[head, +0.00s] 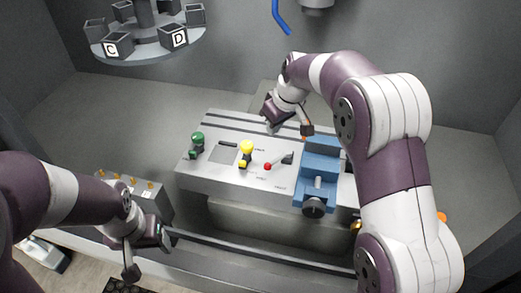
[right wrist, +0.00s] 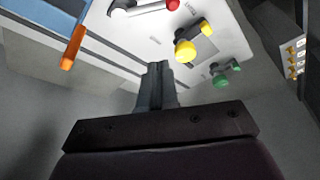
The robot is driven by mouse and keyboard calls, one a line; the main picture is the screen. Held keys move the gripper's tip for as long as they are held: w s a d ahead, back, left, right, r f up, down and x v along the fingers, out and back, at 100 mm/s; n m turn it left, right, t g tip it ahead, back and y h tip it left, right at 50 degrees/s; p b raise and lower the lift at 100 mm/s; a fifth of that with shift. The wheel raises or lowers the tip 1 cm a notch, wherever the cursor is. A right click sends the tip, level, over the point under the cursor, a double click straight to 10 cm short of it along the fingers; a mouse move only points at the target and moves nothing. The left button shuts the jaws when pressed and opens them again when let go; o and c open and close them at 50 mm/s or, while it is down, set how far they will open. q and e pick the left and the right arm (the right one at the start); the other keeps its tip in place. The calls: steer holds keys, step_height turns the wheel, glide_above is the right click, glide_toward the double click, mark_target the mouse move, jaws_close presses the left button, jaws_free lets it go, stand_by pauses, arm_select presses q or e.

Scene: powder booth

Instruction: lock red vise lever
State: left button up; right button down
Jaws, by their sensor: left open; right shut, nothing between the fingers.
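The red-knobbed lever (head: 267,166) is on the grey work panel, left of the blue vise (head: 318,170). My left gripper (head: 168,240) is open and empty, low at the left, in front of the panel.
A yellow-knobbed lever (head: 246,147) and a green-knobbed one (head: 197,138) stand left of the red one. An orange-tipped part (right wrist: 73,48) is at the left of the right wrist view. A grey box with orange pegs (head: 148,185) is at the left; a carousel (head: 140,45) is behind.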

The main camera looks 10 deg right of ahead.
mark_target(278, 159)
steer(key=shift+w+a+r, duration=0.15)
steer(key=shift+w+a, duration=0.05)
steer(key=p+x, duration=0.2)
steer(key=x, duration=0.7)
steer(key=shift+w+f, duration=0.1)
steer(key=shift+f, duration=0.15)
steer(key=s, duration=0.1)
steer(key=s+d+f+p, duration=0.1)
steer(key=shift+s+d, duration=0.25)
steer(key=shift+d, duration=0.05)
steer(key=shift+s+d+f+p, duration=0.1)
steer(key=shift+s+d+p, duration=0.2)
steer(key=shift+s, duration=0.15)
steer(key=shift+w+a, duration=0.1)
